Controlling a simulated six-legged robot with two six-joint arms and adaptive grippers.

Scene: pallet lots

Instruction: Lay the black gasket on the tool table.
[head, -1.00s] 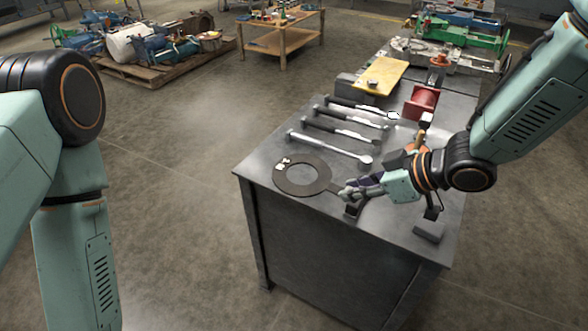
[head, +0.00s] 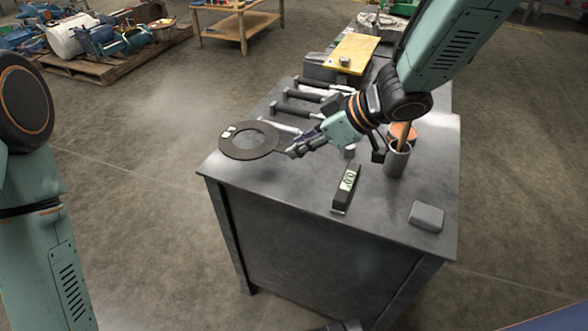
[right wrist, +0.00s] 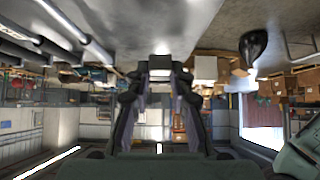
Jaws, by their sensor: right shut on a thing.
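The black gasket (head: 234,149), a flat ring with a small pale patch, shows in the head view over the left corner of the grey metal table (head: 290,190). My right gripper (head: 296,150) is shut on its right side. The ring looks level, and its left rim reaches past the table's left edge in the picture. I cannot tell the gap beneath it. In the right wrist view the gripper's fingers (right wrist: 160,85) show, but I cannot make out the gasket. My left gripper is out of view.
Dark-handled tools (head: 300,107) lie behind the gasket. A meter (head: 346,187), a grey block (head: 426,216) and a metal cup (head: 397,160) stand nearer right. A yellow board (head: 352,53) lies farther back. A wooden table (head: 236,24) and loaded pallet (head: 110,62) stand beyond.

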